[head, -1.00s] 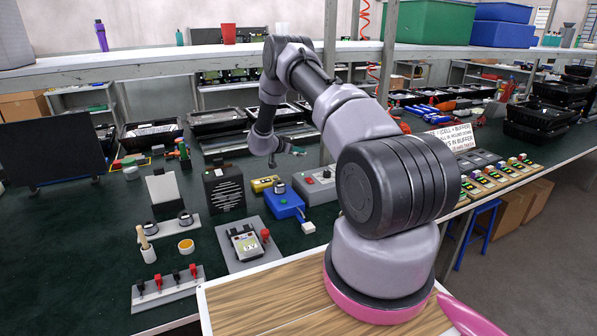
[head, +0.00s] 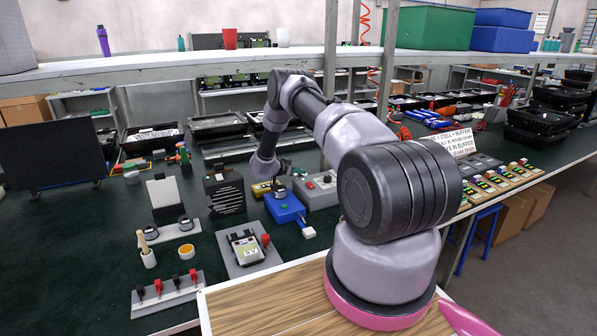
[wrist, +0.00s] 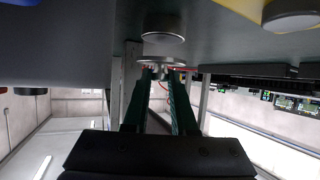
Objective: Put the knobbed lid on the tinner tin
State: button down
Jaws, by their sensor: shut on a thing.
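My gripper (wrist: 160,76) is shut on the knobbed lid (wrist: 163,60) in the wrist view, which is upside down. The lid is a flat grey metal disc, its knob between my two dark green fingers. A round grey metal tin (wrist: 163,27), seemingly the tinner tin, is below the lid in space, in line with it. A gap shows between them, and the lid looks level. In the head view my gripper (head: 286,171) is low behind the blue unit (head: 285,207); the lid is too small to make out there.
A yellow box (head: 261,189) and a grey control box (head: 319,191) flank my gripper. Another round metal piece (wrist: 294,17) is at the wrist view's edge. A black finned housing (head: 224,192) stands left.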

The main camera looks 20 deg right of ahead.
jog(key=shift+s+f, duration=0.1)
jog(key=shift+f, duration=0.2)
